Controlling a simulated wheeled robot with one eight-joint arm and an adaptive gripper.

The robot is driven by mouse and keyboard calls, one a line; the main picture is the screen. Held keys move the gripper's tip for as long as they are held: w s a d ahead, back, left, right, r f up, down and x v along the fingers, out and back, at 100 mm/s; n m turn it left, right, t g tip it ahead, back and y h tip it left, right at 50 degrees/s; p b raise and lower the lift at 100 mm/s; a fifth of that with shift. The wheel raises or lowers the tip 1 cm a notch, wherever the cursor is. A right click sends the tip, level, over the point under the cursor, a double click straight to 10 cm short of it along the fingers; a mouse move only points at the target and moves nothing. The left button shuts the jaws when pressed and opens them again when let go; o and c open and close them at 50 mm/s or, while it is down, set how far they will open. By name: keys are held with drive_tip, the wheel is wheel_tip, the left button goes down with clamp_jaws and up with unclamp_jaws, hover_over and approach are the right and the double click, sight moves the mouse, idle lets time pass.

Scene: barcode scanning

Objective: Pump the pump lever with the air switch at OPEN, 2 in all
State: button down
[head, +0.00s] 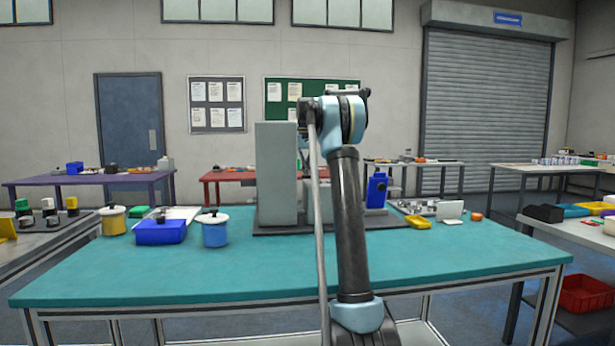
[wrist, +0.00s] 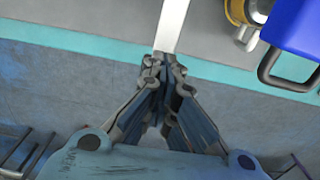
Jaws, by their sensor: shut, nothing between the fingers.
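The grey apparatus (head: 277,170), with a tall box-shaped body, stands on a dark base plate (head: 262,229) at the back middle of the teal table. A blue unit (head: 376,190) stands on its right part. My gripper (wrist: 165,62) is shut and empty in the wrist view. A pale flat bar (wrist: 172,25), perhaps the pump lever, shows just beyond the fingertips; I cannot tell whether they touch it. My arm covers the middle of the apparatus in the head view. I cannot make out the air switch or its setting.
On the teal table (head: 130,275) stand a yellow pot (head: 113,221), a blue box (head: 160,232) and a blue pot (head: 214,231) at left. A yellow tray (head: 418,222) and a white card (head: 450,209) lie at right. The table's front is clear.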

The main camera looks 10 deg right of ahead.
drive_tip(key=shift+f, duration=0.95)
drive_tip(key=shift+r, duration=4)
wheel_tip(320, 180, up, 4)
drive_tip(key=shift+r, duration=0.1)
